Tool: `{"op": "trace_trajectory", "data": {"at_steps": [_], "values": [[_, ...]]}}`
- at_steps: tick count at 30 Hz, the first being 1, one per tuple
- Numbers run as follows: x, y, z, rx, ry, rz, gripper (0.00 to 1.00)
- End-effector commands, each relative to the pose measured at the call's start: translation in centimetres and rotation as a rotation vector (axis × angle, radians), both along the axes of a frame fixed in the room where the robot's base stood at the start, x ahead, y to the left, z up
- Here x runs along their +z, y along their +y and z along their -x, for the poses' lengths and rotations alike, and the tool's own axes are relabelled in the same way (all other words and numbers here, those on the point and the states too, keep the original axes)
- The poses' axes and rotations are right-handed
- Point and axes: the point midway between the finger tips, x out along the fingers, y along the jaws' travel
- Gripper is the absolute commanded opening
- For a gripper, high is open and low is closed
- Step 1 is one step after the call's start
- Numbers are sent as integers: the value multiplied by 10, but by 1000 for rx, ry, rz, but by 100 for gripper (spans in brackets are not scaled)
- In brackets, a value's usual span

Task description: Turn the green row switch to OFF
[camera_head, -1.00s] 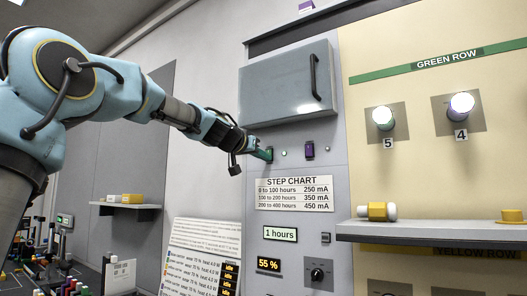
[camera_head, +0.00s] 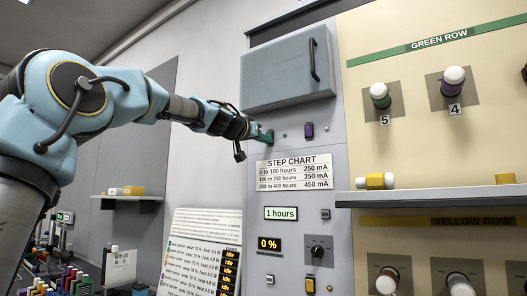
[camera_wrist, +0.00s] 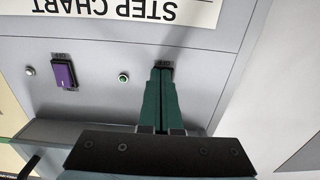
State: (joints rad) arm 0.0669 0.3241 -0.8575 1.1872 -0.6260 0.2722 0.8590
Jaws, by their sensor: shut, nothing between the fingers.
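My gripper (camera_head: 268,137) is at the grey panel, below the closed cabinet door. In the wrist view my green fingers (camera_wrist: 162,72) are pressed together with nothing between them. Their tips are at a small dark switch plate (camera_wrist: 164,63), which they mostly cover; I cannot tell the switch's position or whether the tips touch it. Lamps 5 (camera_head: 380,95) and 4 (camera_head: 454,82), under the GREEN ROW label (camera_head: 439,42), are unlit. The percent display (camera_head: 268,244) reads 0 %.
A purple switch (camera_head: 309,131) is right of my gripper, and shows left in the wrist view (camera_wrist: 63,75). A small round indicator (camera_wrist: 123,78) lies between them. The cabinet (camera_head: 287,75) is above. A shelf (camera_head: 430,197) with yellow-ended parts juts out at right.

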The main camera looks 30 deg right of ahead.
Motion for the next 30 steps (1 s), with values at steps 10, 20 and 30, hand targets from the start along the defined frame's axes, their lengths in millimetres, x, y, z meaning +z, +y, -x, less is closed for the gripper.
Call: {"op": "trace_trajectory", "data": {"at_steps": [10, 20, 30], "values": [[-6, -3, -1, 0, -41, 81, 0], [-3, -4, -2, 1, -40, 83, 0], [-5, -6, 0, 0, -39, 83, 0]]}}
